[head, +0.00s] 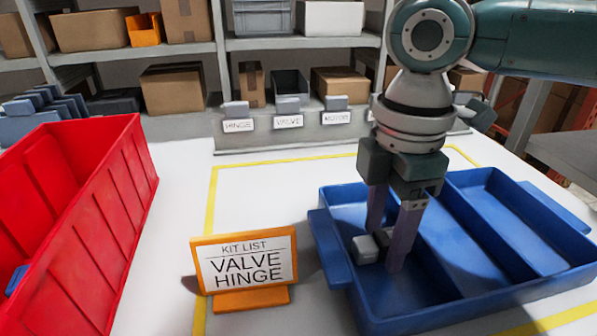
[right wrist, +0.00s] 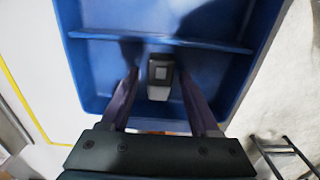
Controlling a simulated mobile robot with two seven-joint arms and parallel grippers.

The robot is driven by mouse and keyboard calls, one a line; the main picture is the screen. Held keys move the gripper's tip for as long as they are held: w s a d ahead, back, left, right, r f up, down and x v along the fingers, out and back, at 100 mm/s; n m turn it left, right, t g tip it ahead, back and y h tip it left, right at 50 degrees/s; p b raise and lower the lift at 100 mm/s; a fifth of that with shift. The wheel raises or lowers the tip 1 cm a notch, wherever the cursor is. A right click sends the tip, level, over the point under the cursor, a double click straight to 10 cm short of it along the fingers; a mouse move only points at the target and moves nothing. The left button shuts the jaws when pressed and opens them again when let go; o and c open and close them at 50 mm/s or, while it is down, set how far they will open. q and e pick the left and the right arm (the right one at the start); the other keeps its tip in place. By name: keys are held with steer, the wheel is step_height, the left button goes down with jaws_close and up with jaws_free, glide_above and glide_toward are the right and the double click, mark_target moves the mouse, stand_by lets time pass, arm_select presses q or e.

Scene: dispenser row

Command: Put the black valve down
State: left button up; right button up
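The black valve (head: 382,239), a small dark block with a pale grey end, is in the left compartment of the blue tray (head: 333,262). In the right wrist view the valve (right wrist: 160,68) sits between my two fingers, with a visible gap on each side. My right gripper (head: 388,238) points down into that compartment with its fingers apart around the valve; it also shows in the right wrist view (right wrist: 159,78). One finger partly hides the valve in the head view. My left gripper is not in view.
A kit list sign (head: 246,268) reading valve and hinge stands left of the tray. A red bin (head: 128,185) is at the left. Labelled dispensers (head: 288,122) stand behind, below shelves with boxes. White table between the sign and dispensers is clear.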

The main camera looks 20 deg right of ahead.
mark_target(383, 237)
steer(key=shift+r, duration=0.3)
step_height(383, 237, up, 12)
steer(key=shift+f+p, duration=0.1)
steer(key=shift+p, duration=0.75)
steer(key=shift+a, duration=0.1)
